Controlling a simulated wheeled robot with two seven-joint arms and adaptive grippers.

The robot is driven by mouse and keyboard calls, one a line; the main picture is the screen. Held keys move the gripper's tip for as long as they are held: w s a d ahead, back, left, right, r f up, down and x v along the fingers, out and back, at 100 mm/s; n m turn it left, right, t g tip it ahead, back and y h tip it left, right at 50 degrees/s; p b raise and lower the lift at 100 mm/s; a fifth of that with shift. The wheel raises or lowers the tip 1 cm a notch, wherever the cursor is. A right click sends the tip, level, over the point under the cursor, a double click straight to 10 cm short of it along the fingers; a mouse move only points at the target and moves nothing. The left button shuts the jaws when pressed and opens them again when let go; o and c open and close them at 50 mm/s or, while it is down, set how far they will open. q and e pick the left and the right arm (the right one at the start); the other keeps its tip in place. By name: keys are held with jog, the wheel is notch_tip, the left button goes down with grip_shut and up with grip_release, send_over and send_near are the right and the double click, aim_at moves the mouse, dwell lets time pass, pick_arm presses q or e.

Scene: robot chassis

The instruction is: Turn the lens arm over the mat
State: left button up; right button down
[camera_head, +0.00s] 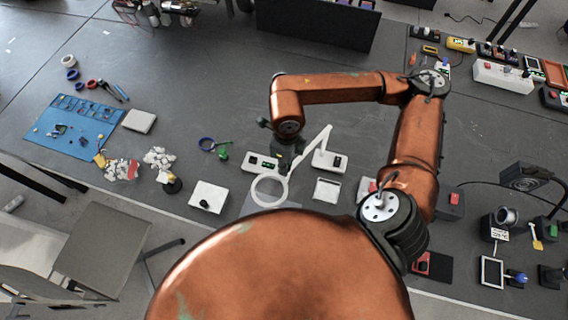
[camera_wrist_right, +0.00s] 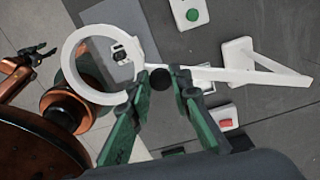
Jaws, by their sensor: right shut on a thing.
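The white lens arm has a ring (camera_head: 256,190) at its near end and a jointed bar (camera_head: 318,140) rising from a white base (camera_head: 326,162). It also shows in the wrist view as a large ring (camera_wrist_right: 66,62) with a bar (camera_wrist_right: 250,76). My right gripper (camera_head: 286,168) is at the bar beside the ring. In the wrist view its green fingers (camera_wrist_right: 160,82) are shut on a black knob (camera_wrist_right: 159,79). A grey mat (camera_wrist_right: 108,16) lies partly under the ring, also visible in the head view (camera_head: 250,207). My left gripper (camera_wrist_right: 44,55) appears open and empty at the wrist view's left edge.
A white box with a green button (camera_head: 253,161) stands behind the ring. A white tray (camera_head: 327,190) and a red-button box (camera_head: 366,187) are to its right. A white box with a black knob (camera_head: 209,196) is to its left. A blue mat (camera_head: 95,133) lies farther left.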

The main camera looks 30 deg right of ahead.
jog(key=shift+s, duration=0.2)
jog(key=c, duration=1.8)
grip_release()
jog(key=shift+s+d, duration=0.1)
jog(key=shift+o, duration=0.3)
notch_tip(320, 180, up, 12)
